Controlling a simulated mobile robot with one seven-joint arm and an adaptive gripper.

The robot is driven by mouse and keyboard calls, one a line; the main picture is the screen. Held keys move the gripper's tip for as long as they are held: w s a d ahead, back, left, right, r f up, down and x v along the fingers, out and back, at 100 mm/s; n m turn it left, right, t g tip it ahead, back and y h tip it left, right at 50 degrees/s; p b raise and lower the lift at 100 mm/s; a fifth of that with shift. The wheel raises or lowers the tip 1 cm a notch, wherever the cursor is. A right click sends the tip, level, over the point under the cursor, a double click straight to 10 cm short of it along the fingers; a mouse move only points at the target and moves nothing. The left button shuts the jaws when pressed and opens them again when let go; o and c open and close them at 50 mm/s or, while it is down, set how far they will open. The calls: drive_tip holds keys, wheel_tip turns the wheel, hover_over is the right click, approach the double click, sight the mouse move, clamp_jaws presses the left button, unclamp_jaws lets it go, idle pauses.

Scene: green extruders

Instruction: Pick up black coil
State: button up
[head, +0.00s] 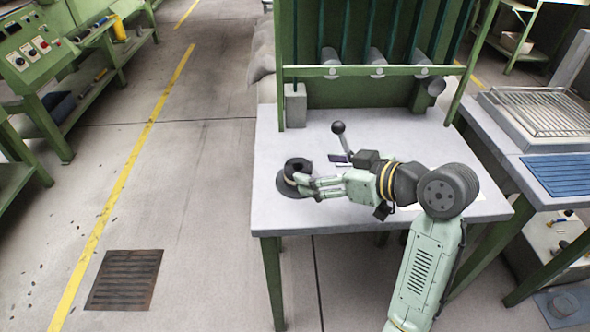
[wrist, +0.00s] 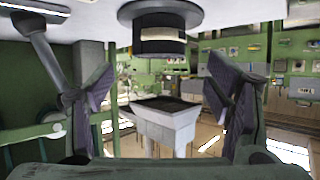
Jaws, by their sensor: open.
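The black coil (head: 298,166) sits upright on the left part of the grey table (head: 300,215), with a wide dark disc (head: 272,182) at its foot. In the wrist view the coil (wrist: 158,18) is at the top centre, a dark flange over a drum with a pale band. My gripper (head: 305,182) reaches in from the right, low over the table, its fingers close beside the coil. In the wrist view my gripper (wrist: 160,95) is open, with a dark pad on each side and nothing between the pads. The fingertips partly hide the coil's near side in the head view.
The table's front left is clear. A blue mat (head: 562,173) lies on the right-hand bench.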

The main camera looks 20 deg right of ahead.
sight(294, 167)
drive_tip(key=shift+p+x, duration=0.9)
drive_tip(key=shift+x, duration=2.6)
drive_tip(key=shift+c, duration=0.6)
drive_tip(key=c, duration=1.2)
